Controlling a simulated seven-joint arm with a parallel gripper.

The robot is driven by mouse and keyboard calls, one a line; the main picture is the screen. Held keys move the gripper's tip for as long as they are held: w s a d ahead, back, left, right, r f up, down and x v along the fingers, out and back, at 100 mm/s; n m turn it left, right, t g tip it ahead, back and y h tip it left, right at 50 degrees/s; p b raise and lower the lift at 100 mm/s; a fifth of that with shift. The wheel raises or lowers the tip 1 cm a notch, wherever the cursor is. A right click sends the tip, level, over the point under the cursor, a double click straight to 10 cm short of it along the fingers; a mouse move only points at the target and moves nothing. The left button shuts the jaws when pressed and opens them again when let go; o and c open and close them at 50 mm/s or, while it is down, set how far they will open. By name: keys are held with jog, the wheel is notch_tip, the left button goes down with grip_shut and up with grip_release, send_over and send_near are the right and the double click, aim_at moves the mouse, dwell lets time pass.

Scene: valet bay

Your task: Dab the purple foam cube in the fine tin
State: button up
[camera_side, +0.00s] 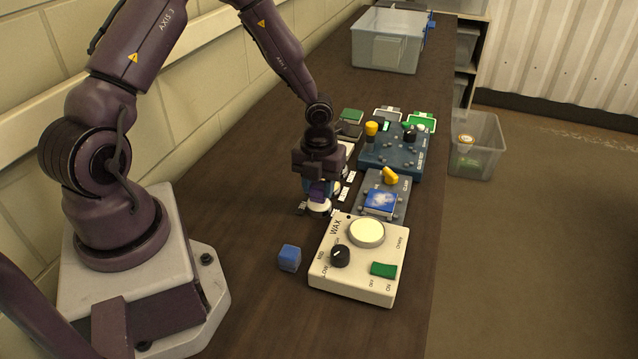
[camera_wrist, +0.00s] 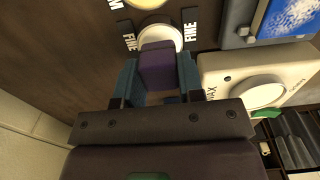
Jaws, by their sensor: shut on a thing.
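My gripper (camera_side: 318,186) points down and is shut on the purple foam cube (camera_wrist: 158,70). In the wrist view the cube sits between the two blue-grey fingers. The fine tin (camera_wrist: 166,33), a round white tin with FINE labels at both sides, is just beyond the cube, whose far end overlaps its rim in the picture. In the side view the white tin (camera_side: 319,208) shows directly under the fingers. I cannot tell whether the cube touches the tin's contents. The cube (camera_side: 316,189) is partly hidden by the gripper in the side view.
A cream WAX unit (camera_side: 325,278) stands in front of the tin, with a blue cube (camera_side: 289,258) on its left. The bench's left middle is clear.

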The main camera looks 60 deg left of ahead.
aim_at(319, 184)
jog(key=shift+f, duration=0.6)
dwell(1.3)
jog(key=shift+r, duration=3.55)
